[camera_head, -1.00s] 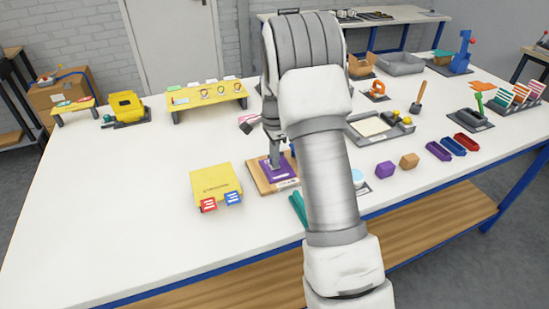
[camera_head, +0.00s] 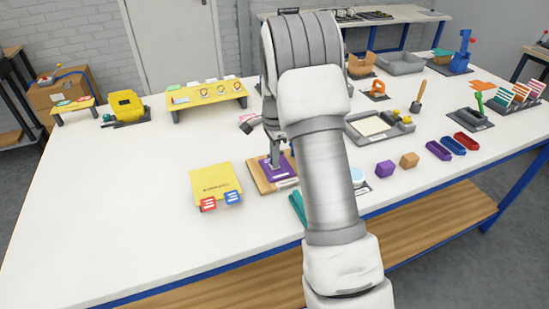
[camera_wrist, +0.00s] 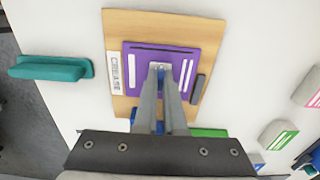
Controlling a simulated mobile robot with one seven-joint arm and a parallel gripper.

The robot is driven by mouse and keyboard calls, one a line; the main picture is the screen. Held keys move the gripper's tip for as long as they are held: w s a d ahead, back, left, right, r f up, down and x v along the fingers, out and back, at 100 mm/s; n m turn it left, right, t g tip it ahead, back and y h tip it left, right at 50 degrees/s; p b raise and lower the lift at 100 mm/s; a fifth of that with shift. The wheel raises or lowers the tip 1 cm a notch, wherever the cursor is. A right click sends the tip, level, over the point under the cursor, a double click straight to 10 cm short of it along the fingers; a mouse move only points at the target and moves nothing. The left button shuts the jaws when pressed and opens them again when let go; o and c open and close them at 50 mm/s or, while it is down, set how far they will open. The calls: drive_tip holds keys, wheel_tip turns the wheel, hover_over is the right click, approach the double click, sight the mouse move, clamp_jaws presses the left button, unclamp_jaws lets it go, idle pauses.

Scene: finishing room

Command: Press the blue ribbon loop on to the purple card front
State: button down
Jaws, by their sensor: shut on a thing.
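The purple card front (camera_head: 264,170) lies flat on a wooden board with a label; it also shows in the wrist view (camera_wrist: 190,60), with white strips and a dark slot. My gripper (camera_wrist: 161,70) points down with its fingertips over the middle of the card. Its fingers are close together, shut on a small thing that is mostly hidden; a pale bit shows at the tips. A blue piece, seemingly the ribbon loop (camera_wrist: 150,122), shows beside and between the fingers, partly hidden. I cannot tell whether the tips touch the card.
The wooden board (camera_wrist: 118,30) carries a dark grey bar (camera_wrist: 197,89) beside the card.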

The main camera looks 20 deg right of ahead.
drive_tip(key=shift+f, duration=0.35)
idle(0.7)
drive_tip(key=shift+r, duration=0.1)
drive_tip(key=c, duration=0.6)
unclamp_jaws()
drive_tip(key=shift+r, duration=0.1)
drive_tip(key=shift+r+p, duration=2.75)
drive_tip(key=shift+r, duration=1.25)
